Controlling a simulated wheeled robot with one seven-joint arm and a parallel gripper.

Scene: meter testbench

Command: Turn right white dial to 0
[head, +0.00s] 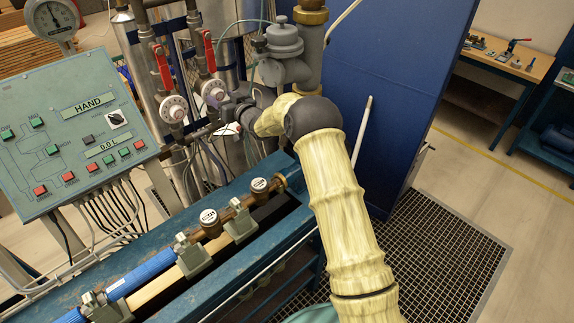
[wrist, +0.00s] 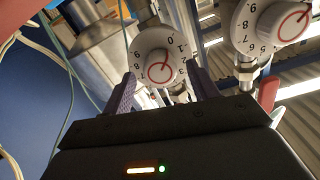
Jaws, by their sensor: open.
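The right white dial (head: 213,92) is on the pipework left of my arm in the head view. In the wrist view the right white dial (wrist: 150,45) has a ring of black digits and a red-ringed knob with a red mark pointing toward the upper right; which digit it meets is hard to read. My gripper (wrist: 160,76) is open, one finger on each side of the dial's lower part, with nothing held. Whether the fingers touch the dial is unclear. In the head view my gripper (head: 233,112) is beside this dial, partly hidden by my wrist.
A left white dial (head: 173,109) is close by and also shows in the wrist view (wrist: 246,28). Red lever handles (head: 161,67) stand above the dials. A green control panel (head: 75,125) is at left, a meter bench (head: 150,245) below, and a blue wall (head: 385,75) behind my arm.

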